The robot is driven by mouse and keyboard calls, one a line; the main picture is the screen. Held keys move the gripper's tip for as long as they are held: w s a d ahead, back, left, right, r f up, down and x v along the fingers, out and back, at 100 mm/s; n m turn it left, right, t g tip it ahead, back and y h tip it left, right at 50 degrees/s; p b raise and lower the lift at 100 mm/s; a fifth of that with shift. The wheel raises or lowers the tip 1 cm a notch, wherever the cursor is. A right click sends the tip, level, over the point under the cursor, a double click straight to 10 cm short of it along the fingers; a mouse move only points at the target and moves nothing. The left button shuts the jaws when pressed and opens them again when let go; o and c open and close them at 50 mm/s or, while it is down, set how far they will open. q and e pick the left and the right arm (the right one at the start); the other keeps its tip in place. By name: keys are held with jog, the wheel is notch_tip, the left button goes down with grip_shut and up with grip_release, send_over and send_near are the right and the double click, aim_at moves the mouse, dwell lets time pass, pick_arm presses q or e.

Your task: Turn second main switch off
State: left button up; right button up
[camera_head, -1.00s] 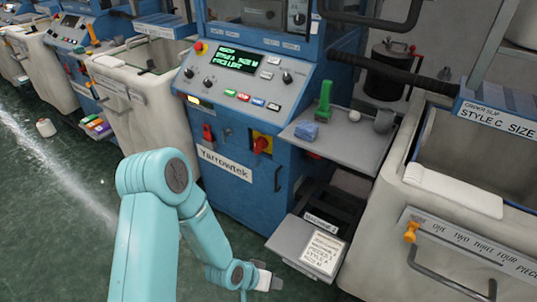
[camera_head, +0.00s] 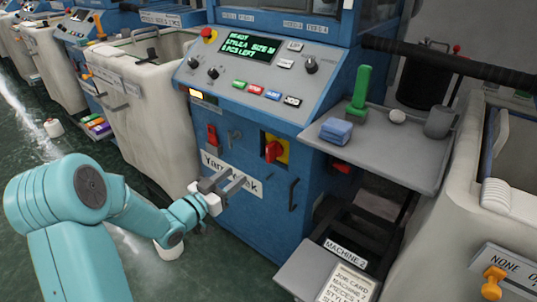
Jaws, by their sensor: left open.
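The main switch (camera_head: 274,150) is a red rotary knob on a yellow plate, on the front of the blue knitting machine (camera_head: 250,215) above the "MACHINE 2" label. The exact angle of its handle is too small to tell. My left gripper (camera_head: 229,183) is open and empty, in front of the machine's white name plate (camera_head: 222,165). It is to the left of and below the switch, apart from it, with its two grey fingers pointing towards the machine. My right gripper is not in view.
Cream bins (camera_head: 150,125) flank the machine.

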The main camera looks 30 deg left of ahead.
aim_at(267, 151)
pick_arm(q)
jog(key=w, duration=1)
jog(key=w+d+b, duration=0.1)
jog(key=w, duration=0.4)
jog(key=shift+f, duration=0.1)
grip_shut()
